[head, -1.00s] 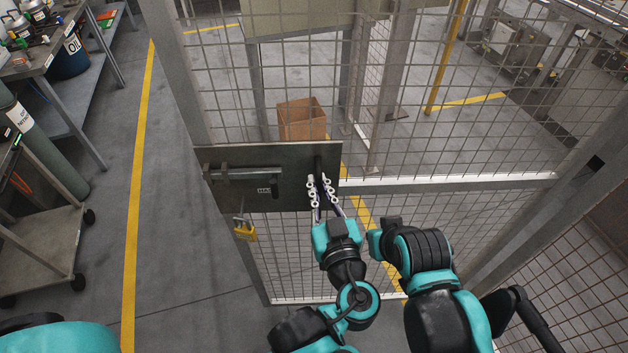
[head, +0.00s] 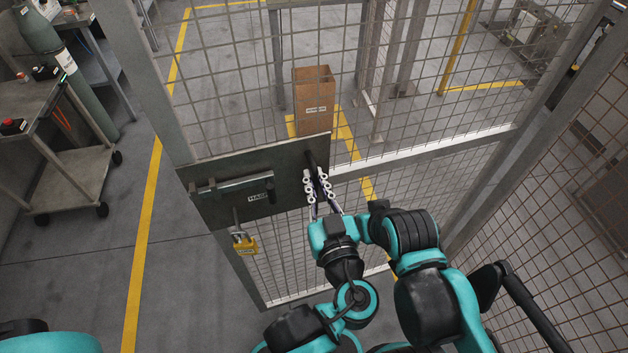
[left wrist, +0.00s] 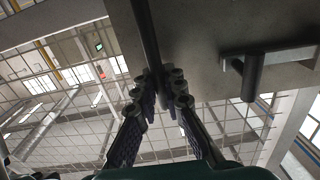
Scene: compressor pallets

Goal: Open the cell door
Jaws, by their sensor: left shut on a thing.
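The cell door (head: 262,300) is a steel-framed mesh panel slanting across the head view. Its dark lock plate (head: 225,215) carries a slide bolt (head: 225,189) and a small label. A yellow padlock (head: 245,246) hangs below the bolt; I cannot tell whether its shackle is locked. My left gripper (head: 316,182) is shut on the upright dark handle (head: 311,160) at the plate's right side. In the left wrist view, the handle bar (left wrist: 147,35) runs down between the fingertips (left wrist: 158,85), which hide its grasped part. My right gripper is not in view.
A brown carton (head: 314,100) stands on the floor behind the mesh, by yellow floor marking. A cart (head: 70,180) and a gas cylinder (head: 60,55) stand at the left. Floor between the yellow line and the door is clear. Mesh fencing (head: 580,220) rises at the right.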

